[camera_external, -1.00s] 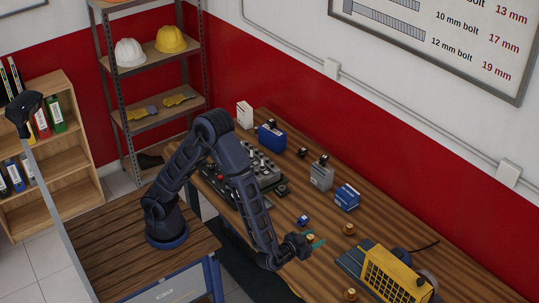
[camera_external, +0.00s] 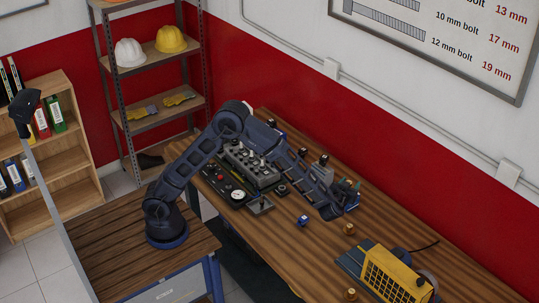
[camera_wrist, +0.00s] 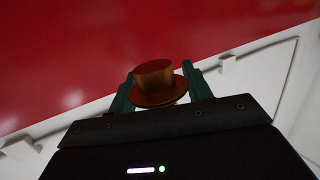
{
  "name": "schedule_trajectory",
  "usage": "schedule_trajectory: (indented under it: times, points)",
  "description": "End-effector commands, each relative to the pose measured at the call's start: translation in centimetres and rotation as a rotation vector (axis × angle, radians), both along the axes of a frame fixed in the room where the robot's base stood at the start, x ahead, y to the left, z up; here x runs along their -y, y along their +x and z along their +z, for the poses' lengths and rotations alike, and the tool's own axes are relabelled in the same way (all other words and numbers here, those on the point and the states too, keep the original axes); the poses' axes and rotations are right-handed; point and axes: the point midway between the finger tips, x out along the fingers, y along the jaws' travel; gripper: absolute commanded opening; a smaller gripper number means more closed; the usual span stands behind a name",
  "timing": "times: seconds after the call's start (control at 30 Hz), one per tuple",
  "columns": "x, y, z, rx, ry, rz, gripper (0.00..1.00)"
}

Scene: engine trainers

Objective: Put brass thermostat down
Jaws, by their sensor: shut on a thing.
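The brass thermostat (camera_wrist: 157,88) shows in the wrist view as a round cap with a wide flange. The green fingers of my gripper (camera_wrist: 160,84) are shut on it from both sides. In the external view my gripper (camera_external: 350,187) is over the right-hand part of the wooden bench (camera_external: 290,245), pointing toward the red wall. The thermostat cannot be made out there. The wrist view faces the red and white wall, so the bench below does not show in it.
Two brass pieces stand on the bench, one in the middle (camera_external: 349,229) and one at the front (camera_external: 351,294). A small blue item (camera_external: 303,220) lies nearby. A yellow machine (camera_external: 390,275) is at the right. The engine trainer (camera_external: 250,165) is at the left.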

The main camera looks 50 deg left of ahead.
Motion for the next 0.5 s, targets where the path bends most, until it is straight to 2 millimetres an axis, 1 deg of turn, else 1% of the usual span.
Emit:
schedule_trajectory:
  times: [0.03,0.1,0.2,0.33,0.4,0.5]
  points:
    - [-1.3,2.0,0.4,0.002,-0.001,0.030,0.26]
    - [-3.1,4.4,1.0,0.003,-0.001,0.066,0.26]
    - [-5.5,7.6,1.9,0.004,-0.001,0.114,0.26]
    - [-8.4,10.8,2.8,0.006,0.000,0.164,0.26]
    - [-9.6,12.0,3.2,0.005,0.002,0.183,0.26]
    - [-10.8,13.2,3.6,0.007,0.001,0.201,0.26]
